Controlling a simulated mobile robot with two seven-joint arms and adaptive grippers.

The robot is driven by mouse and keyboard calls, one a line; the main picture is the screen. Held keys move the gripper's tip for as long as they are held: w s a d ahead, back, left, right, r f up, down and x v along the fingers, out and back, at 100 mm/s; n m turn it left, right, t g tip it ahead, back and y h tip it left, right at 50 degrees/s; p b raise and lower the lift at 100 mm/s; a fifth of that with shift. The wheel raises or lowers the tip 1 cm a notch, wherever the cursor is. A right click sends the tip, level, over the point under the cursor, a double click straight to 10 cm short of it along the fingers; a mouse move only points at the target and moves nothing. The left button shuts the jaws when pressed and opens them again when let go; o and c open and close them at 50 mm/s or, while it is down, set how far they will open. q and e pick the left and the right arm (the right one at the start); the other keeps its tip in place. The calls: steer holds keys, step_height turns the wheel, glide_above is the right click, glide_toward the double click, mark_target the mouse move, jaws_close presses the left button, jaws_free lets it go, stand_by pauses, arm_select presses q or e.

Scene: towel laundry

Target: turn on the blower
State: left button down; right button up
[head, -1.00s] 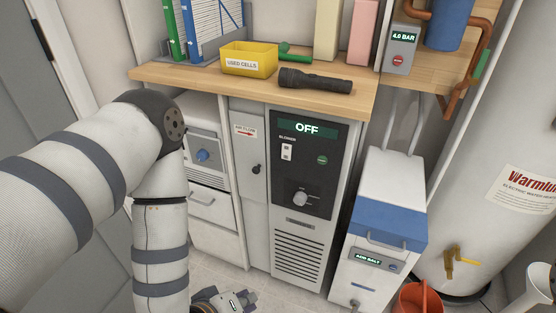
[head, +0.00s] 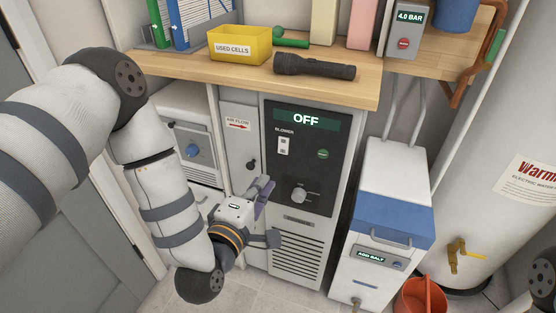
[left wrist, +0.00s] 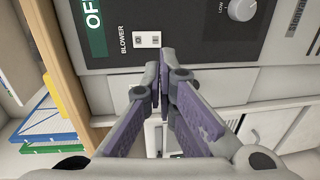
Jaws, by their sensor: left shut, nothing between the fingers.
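The blower panel (head: 325,175) is a dark front on the cabinet under the wooden counter. Its display (head: 305,119) reads OFF. A white rocker switch (head: 284,146) sits under the word BLOWER, with a green button (head: 323,154) to its right and a grey knob (head: 299,194) below. My left gripper (head: 267,189) is in front of the panel's lower left, below the switch. In the left wrist view its purple-padded fingers (left wrist: 162,68) are shut and empty, with tips close to the switch (left wrist: 147,40). Contact cannot be told. My right gripper is not in view.
The counter (head: 200,69) above holds a yellow used-cells box (head: 240,45) and a black flashlight (head: 314,66). A narrow AIR FLOW panel (head: 238,135) is left of the blower.

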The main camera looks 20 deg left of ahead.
mark_target(282, 154)
arm_select(q)
steer(key=w, duration=0.3)
steer(key=w+f, duration=0.1)
steer(key=w, duration=0.6)
steer(key=shift+d+f+b, duration=0.15)
steer(key=shift+b, duration=0.25)
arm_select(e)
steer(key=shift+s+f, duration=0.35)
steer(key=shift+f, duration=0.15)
